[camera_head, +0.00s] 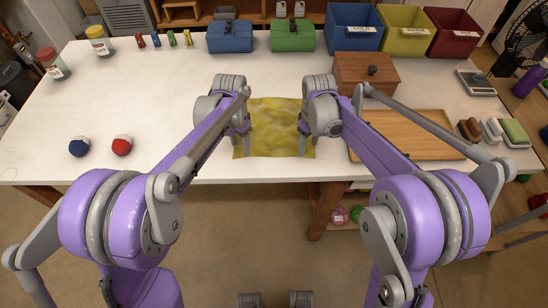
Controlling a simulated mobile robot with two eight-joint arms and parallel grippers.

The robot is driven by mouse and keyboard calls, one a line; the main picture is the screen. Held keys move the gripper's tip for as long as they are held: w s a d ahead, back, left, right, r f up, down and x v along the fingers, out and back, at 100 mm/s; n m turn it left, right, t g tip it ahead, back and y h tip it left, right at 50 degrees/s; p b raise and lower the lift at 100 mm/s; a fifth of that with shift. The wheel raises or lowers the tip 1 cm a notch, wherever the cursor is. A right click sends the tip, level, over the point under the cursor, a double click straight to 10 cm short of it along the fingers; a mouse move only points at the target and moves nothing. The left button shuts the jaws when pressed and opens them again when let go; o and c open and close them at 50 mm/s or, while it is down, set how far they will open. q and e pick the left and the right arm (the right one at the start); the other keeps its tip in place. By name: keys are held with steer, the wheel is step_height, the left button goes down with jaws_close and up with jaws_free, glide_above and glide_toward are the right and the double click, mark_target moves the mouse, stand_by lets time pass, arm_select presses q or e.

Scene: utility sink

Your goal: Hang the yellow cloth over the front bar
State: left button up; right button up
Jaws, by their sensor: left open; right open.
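The yellow cloth (273,125) lies spread and slightly wrinkled on the white table, near its front edge. My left gripper (241,144) is open at the cloth's left side. My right gripper (304,143) is open at its right side. Both grippers point down, and I cannot tell whether their fingers touch the cloth. The arms cover parts of the cloth's side edges. I cannot make out a front bar in this view.
A wooden tray (415,150) and a wooden box (352,80) stand right of the cloth. Blue (230,36) and green (292,36) boxes stand behind. Blue (79,147) and red (122,145) round items lie at left. The table between them and the cloth is clear.

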arm_select(q)
steer(key=shift+f, duration=0.35)
arm_select(e)
steer(key=shift+f, duration=0.4)
arm_select(q)
steer(key=shift+s+f, duration=0.1)
steer(key=shift+f, duration=0.15)
arm_select(e)
steer(key=shift+s+f, duration=0.1)
steer(key=shift+f, duration=0.1)
arm_select(q)
steer(key=shift+s+r, duration=0.1)
steer(key=shift+c, duration=1)
arm_select(e)
steer(key=shift+s+r, duration=0.1)
steer(key=shift+c, duration=1)
arm_select(q)
jaws_close()
arm_select(e)
jaws_close()
arm_select(q)
steer(key=shift+a+r, duration=0.1)
